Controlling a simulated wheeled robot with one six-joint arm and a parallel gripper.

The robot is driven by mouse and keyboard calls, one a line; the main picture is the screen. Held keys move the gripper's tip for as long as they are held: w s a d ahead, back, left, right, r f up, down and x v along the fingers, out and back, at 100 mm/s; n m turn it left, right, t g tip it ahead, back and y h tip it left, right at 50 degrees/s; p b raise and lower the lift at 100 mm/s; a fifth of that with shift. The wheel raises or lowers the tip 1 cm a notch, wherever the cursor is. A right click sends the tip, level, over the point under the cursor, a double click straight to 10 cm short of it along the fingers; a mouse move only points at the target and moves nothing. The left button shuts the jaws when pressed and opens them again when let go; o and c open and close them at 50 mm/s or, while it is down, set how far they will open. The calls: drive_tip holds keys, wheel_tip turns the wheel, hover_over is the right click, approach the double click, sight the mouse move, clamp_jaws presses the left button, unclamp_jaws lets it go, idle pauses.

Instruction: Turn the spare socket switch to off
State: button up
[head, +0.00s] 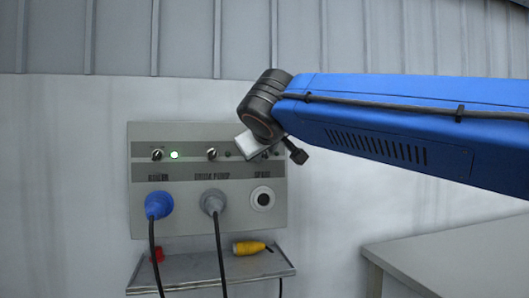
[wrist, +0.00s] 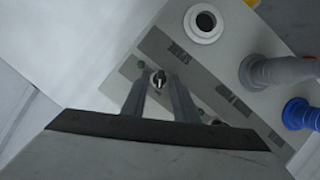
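The spare socket (head: 262,198) is an empty round outlet with a pale rim at the right of the grey wall panel. It also shows in the wrist view (wrist: 203,24). The spare switch (wrist: 158,79) is a small dark knob with a pale pointer, in the panel's dark strip. In the wrist view my gripper (wrist: 158,84) is open, with one finger on each side of this knob. I cannot tell whether the fingers touch it. In the head view my wrist and gripper (head: 250,143) cover most of the switch.
A blue plug (head: 158,205) and a grey plug (head: 213,202) fill the other sockets. A shelf (head: 190,272) below holds a yellow connector (head: 249,247).

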drive_tip(key=v, duration=1.7)
drive_tip(key=shift+s, duration=0.15)
drive_tip(key=shift+r, duration=0.1)
drive_tip(key=d+f+m+g+h, duration=0.1)
drive_tip(key=d+f+g, duration=0.2)
drive_tip(key=d+f, duration=0.85)
drive_tip(key=d+f+m+g+h, duration=0.1)
drive_tip(key=d+f+g, duration=0.1)
drive_tip(key=d+f, duration=0.9)
drive_tip(key=s+d+f+m+g, duration=0.1)
drive_tip(key=s+f, duration=0.3)
drive_tip(key=f, duration=0.5)
drive_tip(key=s+d+f+m+g, duration=0.2)
drive_tip(key=s+f, duration=0.3)
drive_tip(key=f, duration=0.5)
drive_tip(key=s+d+f+m+g+y, duration=0.1)
drive_tip(key=s+d+f, duration=0.3)
drive_tip(key=f, duration=0.6)
drive_tip(key=shift+s+f+m, duration=0.25)
drive_tip(key=shift+s+m, duration=0.1)
drive_tip(key=shift+m, duration=0.35)
